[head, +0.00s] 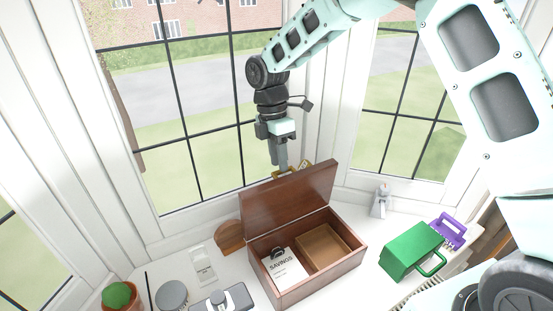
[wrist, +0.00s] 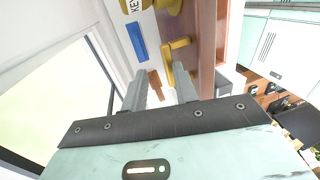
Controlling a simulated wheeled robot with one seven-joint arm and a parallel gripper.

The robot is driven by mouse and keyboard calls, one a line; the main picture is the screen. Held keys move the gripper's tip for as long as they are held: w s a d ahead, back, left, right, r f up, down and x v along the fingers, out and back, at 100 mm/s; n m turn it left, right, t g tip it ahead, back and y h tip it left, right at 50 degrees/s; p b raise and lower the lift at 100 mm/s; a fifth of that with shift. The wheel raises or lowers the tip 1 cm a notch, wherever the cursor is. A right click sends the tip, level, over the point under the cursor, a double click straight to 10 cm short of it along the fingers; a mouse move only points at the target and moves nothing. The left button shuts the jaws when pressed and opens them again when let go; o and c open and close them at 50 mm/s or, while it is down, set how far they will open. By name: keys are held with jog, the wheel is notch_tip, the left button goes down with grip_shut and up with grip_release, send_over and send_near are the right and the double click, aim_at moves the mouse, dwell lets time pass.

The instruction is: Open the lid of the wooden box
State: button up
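The wooden box (head: 318,287) stands on the white sill with its reddish-brown lid (head: 290,200) raised, tilted back and upright at the rear edge. Inside lie a white "SAVINGS" card (head: 284,268) with a dark clip and a lighter wooden tray (head: 323,247). My gripper (head: 282,168) points down just behind the lid's top edge. In the wrist view my gripper (wrist: 157,82) has its two fingers apart with nothing clearly held between them. I cannot tell whether a finger touches the lid. A brown wooden surface, probably the lid, shows beside the fingers.
A gold object (head: 306,167) is partly hidden behind the lid. A green box (head: 411,250) and purple object (head: 447,231) stand right, with a grey figurine (head: 381,200) behind. A potted cactus (head: 118,295) and grey round tin (head: 172,295) are left. Window panes rise close behind.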

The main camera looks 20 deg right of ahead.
jog(key=s+b+v, duration=0.1)
jog(key=b+v, duration=0.1)
jog(key=v, duration=0.7)
jog(key=shift+r, duration=0.35)
jog(key=shift+d, duration=0.15)
